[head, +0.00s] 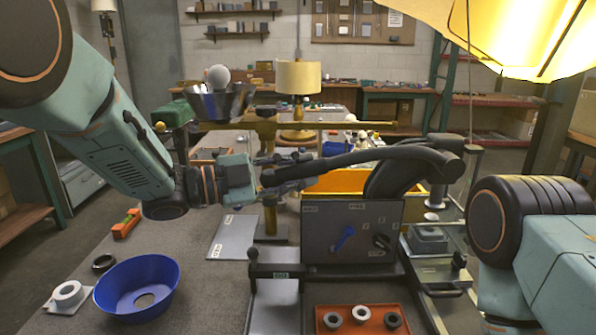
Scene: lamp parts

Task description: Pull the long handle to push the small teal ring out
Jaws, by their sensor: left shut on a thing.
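A long black handle (350,157) runs across the middle of the head view, from my left gripper to a thick dark curved body at the right. My left gripper (290,172) comes in from the left and is shut on the handle's left end. Below the handle's right end stands a grey block (430,238) on a pale base plate (437,274). I cannot make out the small teal ring. My right arm shows at the right edge, but its gripper is not in view.
A dark panel (325,240) with a blue knob stands below the handle. An orange tray (345,330) with three rings lies in front. A blue bowl (118,278), a white ring (68,292) and a black ring (103,262) lie at left. A brass post (270,215) stands behind.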

